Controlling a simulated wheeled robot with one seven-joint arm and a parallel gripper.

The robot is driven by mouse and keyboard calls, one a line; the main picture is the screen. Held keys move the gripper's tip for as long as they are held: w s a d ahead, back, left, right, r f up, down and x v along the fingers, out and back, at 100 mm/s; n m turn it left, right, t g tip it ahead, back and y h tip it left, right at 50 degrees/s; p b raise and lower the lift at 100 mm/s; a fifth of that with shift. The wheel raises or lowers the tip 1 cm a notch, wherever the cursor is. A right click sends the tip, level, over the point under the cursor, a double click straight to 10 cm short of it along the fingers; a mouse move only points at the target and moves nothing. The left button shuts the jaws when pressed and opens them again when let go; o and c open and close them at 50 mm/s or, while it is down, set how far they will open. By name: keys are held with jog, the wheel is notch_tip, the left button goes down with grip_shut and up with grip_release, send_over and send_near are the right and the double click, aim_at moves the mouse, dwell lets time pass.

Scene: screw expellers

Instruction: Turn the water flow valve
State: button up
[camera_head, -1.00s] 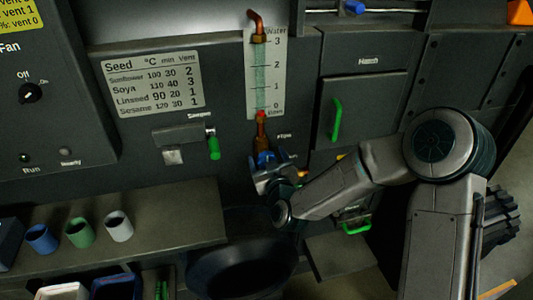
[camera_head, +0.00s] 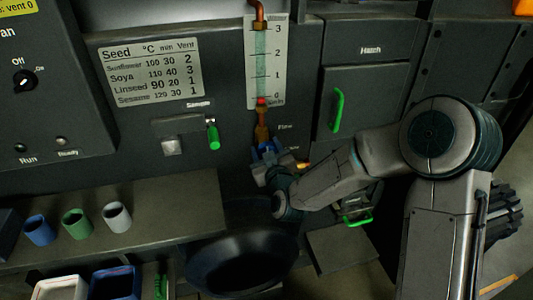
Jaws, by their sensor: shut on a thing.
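The water flow valve (camera_head: 266,146) is a blue piece at the foot of the copper pipe (camera_head: 262,122), below the water gauge. My gripper (camera_head: 262,158) is at the valve, with its fingers around the blue part. It is shut on the valve, and its fingers and wrist hide much of it. The water gauge (camera_head: 277,62) is a pale scale marked 0 to 3 with a greenish tube and a red piece at its bottom. The "Flow" label shows just right of the valve.
The green hatch handle (camera_head: 337,110) is to the right, above my forearm. The green sampler handle (camera_head: 213,136) is to the left. A dark round pan (camera_head: 240,262) lies below my gripper. Blue, green and grey cups (camera_head: 117,217) stand on the shelf at left.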

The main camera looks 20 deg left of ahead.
jog(key=n+b, duration=0.2)
jog(key=b, duration=0.2)
jog(key=n+b, duration=0.3)
jog(key=b, duration=0.1)
jog(key=shift+s+a+f, duration=0.15)
jog(key=shift+f, duration=0.25)
jog(key=n+b, duration=0.5)
jog(key=b, duration=0.1)
jog(key=shift+n, duration=0.4)
jog(key=n+b, duration=0.3)
jog(key=n, duration=0.1)
jog(key=n+b, duration=0.1)
jog(key=n, duration=0.4)
jog(key=shift+n+b, duration=0.3)
jog(key=shift+n, duration=0.1)
jog(key=o, duration=1)
jog(key=shift+r, duration=0.1)
jog(key=p+v, duration=0.1)
jog(key=v, duration=1.2)
jog(key=shift+s+d+p, duration=0.2)
jog(key=shift+d+p, duration=0.1)
